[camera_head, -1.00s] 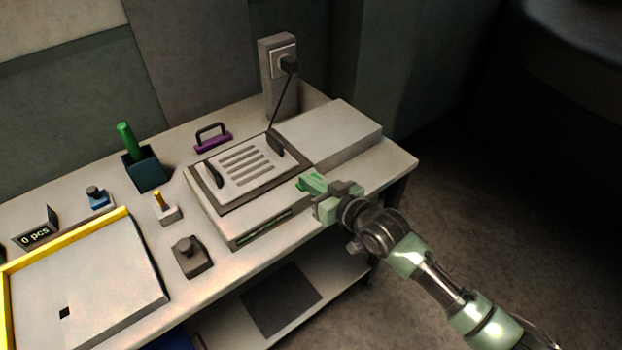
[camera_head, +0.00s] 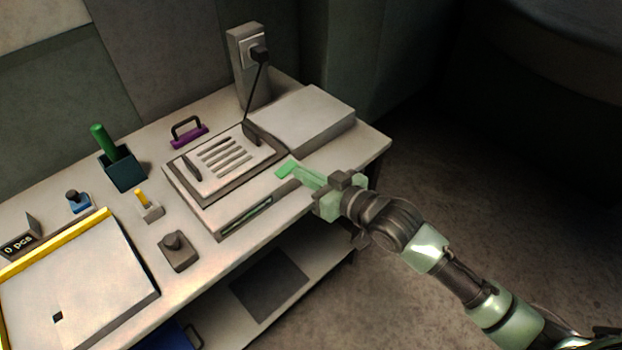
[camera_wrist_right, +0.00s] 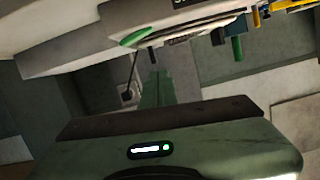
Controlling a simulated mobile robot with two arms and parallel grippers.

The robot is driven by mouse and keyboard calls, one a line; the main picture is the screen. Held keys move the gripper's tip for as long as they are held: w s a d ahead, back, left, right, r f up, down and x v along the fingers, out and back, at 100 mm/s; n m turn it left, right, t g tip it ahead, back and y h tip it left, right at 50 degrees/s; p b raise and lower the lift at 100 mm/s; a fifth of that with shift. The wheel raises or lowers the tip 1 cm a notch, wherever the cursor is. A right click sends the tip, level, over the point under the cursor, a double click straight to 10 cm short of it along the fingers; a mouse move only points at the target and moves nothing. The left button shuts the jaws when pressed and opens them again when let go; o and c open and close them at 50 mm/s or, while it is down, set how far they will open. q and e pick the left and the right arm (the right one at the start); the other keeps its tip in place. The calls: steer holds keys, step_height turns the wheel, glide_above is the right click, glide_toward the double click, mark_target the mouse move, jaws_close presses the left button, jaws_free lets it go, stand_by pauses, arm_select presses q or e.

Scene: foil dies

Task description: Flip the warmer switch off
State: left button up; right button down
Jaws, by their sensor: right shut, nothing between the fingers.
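The warmer (camera_head: 215,185) is a grey box with a slotted plate on top. It sits on the table, and a cord runs from it to the wall outlet post. A narrow green strip (camera_head: 246,215) shows on its front face. I cannot clearly make out the switch. My right gripper (camera_head: 287,170) is shut and empty, its green fingers pointing left at the warmer's right front part; I cannot tell if they touch it. In the wrist view the shut fingers (camera_wrist_right: 157,90) reach toward a grey body with a green piece (camera_wrist_right: 137,37). My left gripper is out of view.
A pale flat block (camera_head: 302,120) stands right of the warmer. A small yellow-lever box (camera_head: 148,206), a dark knob box (camera_head: 178,252) and a yellow-edged tray (camera_head: 85,290) are to the left. Open floor lies right of the table.

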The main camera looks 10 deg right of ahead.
steer(key=shift+v, duration=1.1)
steer(key=shift+a+r, duration=0.1)
steer(key=shift+a, duration=0.1)
steer(key=d+f+m+g+h, duration=0.1)
steer(key=d+f+m+h, duration=0.3)
steer(key=f, duration=0.8)
steer(key=d+f+n+g+h, duration=0.1)
steer(key=d+f, duration=0.6)
steer(key=f, duration=0.6)
steer(key=s+d+f+g+h, duration=0.25)
steer(key=s+f, duration=0.35)
steer(key=f, duration=0.4)
steer(key=s+d+f+m+g, duration=0.15)
steer(key=s+d+f, duration=0.25)
steer(key=s+f, duration=0.95)
steer(key=s+f+g+h, duration=0.1)
steer(key=s+f, duration=0.3)
steer(key=s, duration=0.8)
steer(key=s+f+g, duration=0.4)
steer(key=s, duration=0.9)
steer(key=shift+n+h, duration=0.35)
